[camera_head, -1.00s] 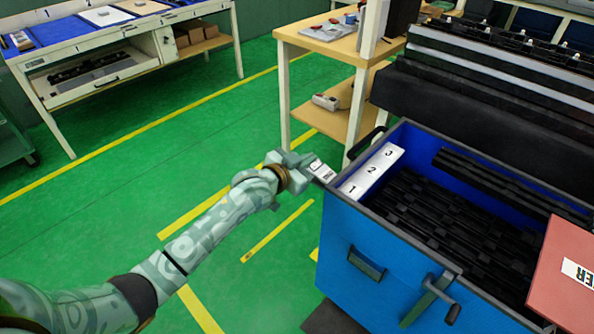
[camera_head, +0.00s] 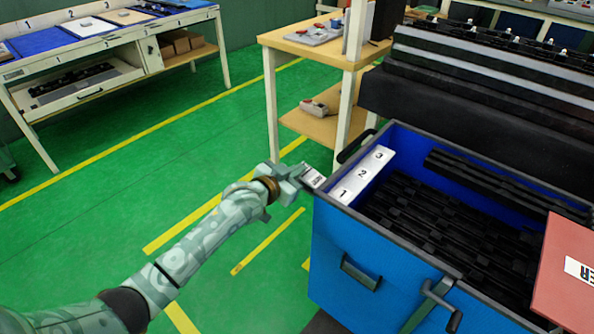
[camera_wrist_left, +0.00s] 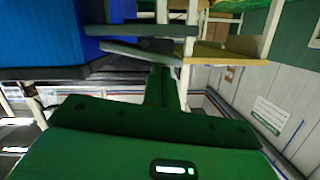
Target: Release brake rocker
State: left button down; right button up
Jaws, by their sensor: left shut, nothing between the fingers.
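My left gripper (camera_head: 314,179) is shut and empty at the near left corner of a blue crate (camera_head: 355,245), close to its rim; I cannot tell whether it touches. A white strip marked 1, 2, 3 (camera_head: 361,173) lies along the crate's left inside edge. No part is clearly recognisable as the brake rocker. A black bent handle (camera_head: 357,145) is at the crate's far left corner, and a grey crank (camera_head: 436,300) is on its front. My right gripper is out of view.
The crate holds several black ribbed parts (camera_head: 420,215). A red panel (camera_head: 570,260) is at the right. A wooden shelf table (camera_head: 300,42) stands behind, and a workbench (camera_head: 110,50) is at the back left. Green floor (camera_head: 110,220) at left is open.

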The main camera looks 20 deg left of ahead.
pick_arm(q)
jog(key=shift+w+a+f+n+h, duration=0.1)
jog(key=shift+a+f+n+h, duration=0.15)
jog(key=shift+n, duration=0.55)
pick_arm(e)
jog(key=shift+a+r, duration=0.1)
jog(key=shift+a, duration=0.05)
pick_arm(q)
jog(key=shift+w+a+f+n+g+h+b, duration=0.1)
jog(key=shift+a+f+n+g+h+b, duration=0.2)
jog(key=shift+n, duration=0.5)
jog(key=shift+a, duration=0.1)
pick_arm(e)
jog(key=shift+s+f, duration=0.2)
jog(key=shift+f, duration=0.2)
